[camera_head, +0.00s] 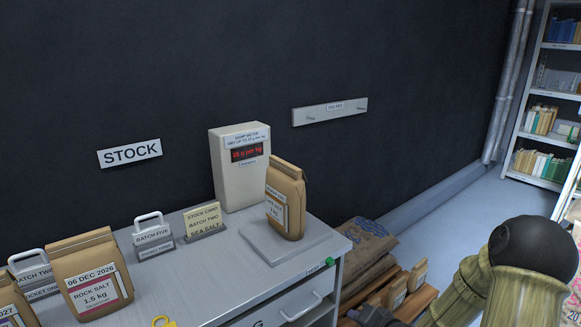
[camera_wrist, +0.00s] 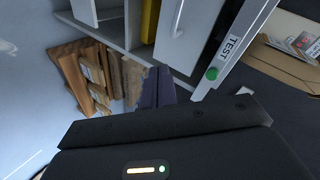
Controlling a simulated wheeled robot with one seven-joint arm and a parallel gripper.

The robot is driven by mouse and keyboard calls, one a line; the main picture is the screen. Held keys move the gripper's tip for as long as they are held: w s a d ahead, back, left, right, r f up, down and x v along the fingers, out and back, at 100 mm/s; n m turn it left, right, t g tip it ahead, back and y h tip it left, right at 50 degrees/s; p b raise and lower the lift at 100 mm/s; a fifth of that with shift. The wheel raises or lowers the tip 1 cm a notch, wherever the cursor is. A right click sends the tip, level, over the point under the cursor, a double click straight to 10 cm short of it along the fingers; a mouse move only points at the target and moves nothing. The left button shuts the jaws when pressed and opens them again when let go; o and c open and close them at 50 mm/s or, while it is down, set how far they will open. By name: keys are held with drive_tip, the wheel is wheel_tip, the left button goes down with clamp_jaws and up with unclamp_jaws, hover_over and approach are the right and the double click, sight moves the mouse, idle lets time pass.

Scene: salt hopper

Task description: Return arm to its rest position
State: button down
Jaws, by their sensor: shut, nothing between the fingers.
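My arm (camera_head: 500,290), olive with a dark round joint, is folded at the lower right in the head view. My gripper (camera_wrist: 157,86) shows in the wrist view as two dark fingers close together, with nothing between them. It points past the bench's end, over the area of the wooden pallet. A dark part at the bottom edge of the head view may be the gripper, but most of it is cut off.
A grey bench (camera_head: 215,280) carries a damp meter (camera_head: 240,185), a paper bag (camera_head: 285,205) on a plate, and a rock salt bag (camera_head: 90,275). Sacks (camera_head: 365,250) and small bags lie on a pallet right of the bench. Shelves (camera_head: 545,110) stand far right; floor before them is clear.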

drive_tip(key=s+a+r+n+g+h, duration=0.1)
drive_tip(key=s+r+n+g+h, duration=0.25)
drive_tip(key=s, duration=0.55)
drive_tip(key=s+a+r+n+g+h, duration=0.25)
drive_tip(key=s+r+g, duration=0.25)
drive_tip(key=s, duration=0.4)
wheel_tip(320, 180, up, 24)
drive_tip(key=d+p, duration=0.1)
drive_tip(key=p, duration=2.3)
drive_tip(key=shift+f+n+y, duration=0.15)
drive_tip(key=shift+n+y, duration=0.15)
drive_tip(key=shift+n, duration=0.1)
drive_tip(key=shift+t, duration=0.25)
